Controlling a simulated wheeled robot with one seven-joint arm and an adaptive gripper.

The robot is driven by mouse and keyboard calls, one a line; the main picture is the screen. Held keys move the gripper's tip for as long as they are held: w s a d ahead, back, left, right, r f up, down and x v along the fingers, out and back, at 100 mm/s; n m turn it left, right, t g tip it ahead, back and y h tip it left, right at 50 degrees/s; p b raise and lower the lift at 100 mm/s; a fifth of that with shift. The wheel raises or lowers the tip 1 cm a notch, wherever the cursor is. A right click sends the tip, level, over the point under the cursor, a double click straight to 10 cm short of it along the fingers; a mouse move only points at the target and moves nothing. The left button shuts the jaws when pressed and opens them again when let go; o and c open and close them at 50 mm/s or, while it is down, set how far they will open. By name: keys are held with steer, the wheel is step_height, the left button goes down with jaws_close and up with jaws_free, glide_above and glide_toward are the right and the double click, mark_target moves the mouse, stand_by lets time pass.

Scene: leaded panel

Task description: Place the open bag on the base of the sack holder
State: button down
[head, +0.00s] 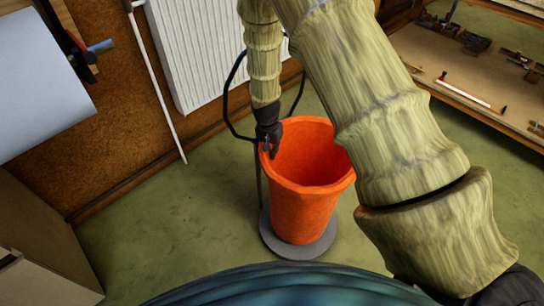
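The open bag (300,210) is orange, upright and wide-mouthed, with its opening facing up. The sack holder has a round grey base (270,242), a thin upright post at the left and a dark hoop (228,105) above. The bag's bottom appears to be over the base, with grey showing around it; whether it touches is not clear. My gripper (268,146) is dark, points down, and is at the left rim of the bag. Its fingertips are small and partly hidden at the rim, so their grip on it is unclear. My arm covers the bag's right edge.
A white radiator (196,50) and a pale pipe (158,85) are on the brown wall behind. A workbench (490,75) with tools is at the upper right. A pale cabinet (40,255) stands at the lower left. Green floor around the base is clear.

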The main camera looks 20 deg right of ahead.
steer(key=shift+f, duration=1.8)
steer(key=c, duration=1.6)
jaws_free()
steer(key=shift+c, duration=0.2)
step_height(320, 180, up, 12)
steer(key=a+p, duration=0.1)
steer(key=shift+s+a, duration=0.25)
steer(key=shift+s, duration=0.15)
